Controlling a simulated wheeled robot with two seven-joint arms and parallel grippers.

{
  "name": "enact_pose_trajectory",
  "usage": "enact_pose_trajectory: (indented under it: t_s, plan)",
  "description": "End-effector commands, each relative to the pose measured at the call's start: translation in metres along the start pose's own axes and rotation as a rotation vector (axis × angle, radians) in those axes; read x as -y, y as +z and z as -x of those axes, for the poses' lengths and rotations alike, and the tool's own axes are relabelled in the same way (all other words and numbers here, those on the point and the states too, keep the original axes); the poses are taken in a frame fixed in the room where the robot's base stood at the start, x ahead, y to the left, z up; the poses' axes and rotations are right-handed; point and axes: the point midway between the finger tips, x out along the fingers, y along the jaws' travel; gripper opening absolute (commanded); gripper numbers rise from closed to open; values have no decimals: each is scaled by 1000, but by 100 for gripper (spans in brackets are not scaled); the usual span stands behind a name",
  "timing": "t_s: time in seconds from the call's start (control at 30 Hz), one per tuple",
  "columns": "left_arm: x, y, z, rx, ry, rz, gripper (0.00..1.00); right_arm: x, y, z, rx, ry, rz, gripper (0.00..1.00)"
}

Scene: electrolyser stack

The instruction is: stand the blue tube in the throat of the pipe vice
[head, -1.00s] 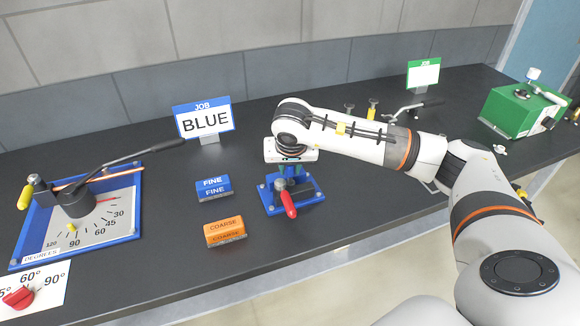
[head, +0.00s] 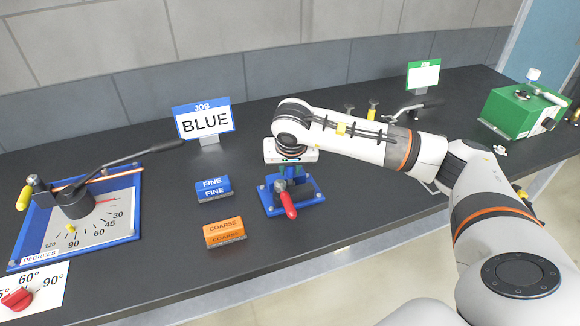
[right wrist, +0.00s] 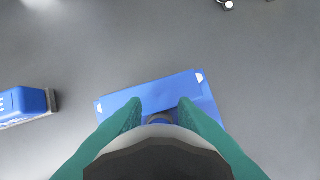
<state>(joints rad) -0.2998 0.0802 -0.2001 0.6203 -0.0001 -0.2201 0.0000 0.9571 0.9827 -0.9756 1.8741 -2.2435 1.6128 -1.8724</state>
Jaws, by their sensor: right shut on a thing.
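The pipe vice (head: 311,197) stands on the bench, with a blue base plate and a red handle (head: 287,204). My right gripper (head: 290,173) points down just above it, at its throat. In the right wrist view its two teal fingers (right wrist: 160,108) reach down over the blue base. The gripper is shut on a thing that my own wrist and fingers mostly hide. I take it to be the blue tube, but its outline and lower end cannot be made out. Whether it is inside the throat cannot be told. My left gripper is not in view.
A BLUE job sign (head: 205,122) stands behind. A bender with a dial (head: 100,222) is at the left. A green machine (head: 520,112) is at the far right.

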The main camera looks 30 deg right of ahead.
Motion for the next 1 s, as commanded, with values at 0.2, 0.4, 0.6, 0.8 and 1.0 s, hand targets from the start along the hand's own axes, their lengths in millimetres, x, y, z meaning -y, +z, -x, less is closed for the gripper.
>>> enact_pose_trajectory:
  t_s: [0.2, 0.4, 0.6, 0.8, 1.0]
  plan:
    - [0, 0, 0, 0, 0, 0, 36, 0, 0, 0, 0, 0, 0, 40]
    - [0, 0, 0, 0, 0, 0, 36, 0, 0, 0, 0, 0, 0, 51]
    - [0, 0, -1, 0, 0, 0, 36, 0, 0, 3, 1, 1, 0, 51]
    - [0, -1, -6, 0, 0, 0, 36, 0, 1, 30, 6, 3, 0, 51]
    - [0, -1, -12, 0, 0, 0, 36, -1, 1, 74, 5, 4, 0, 51]
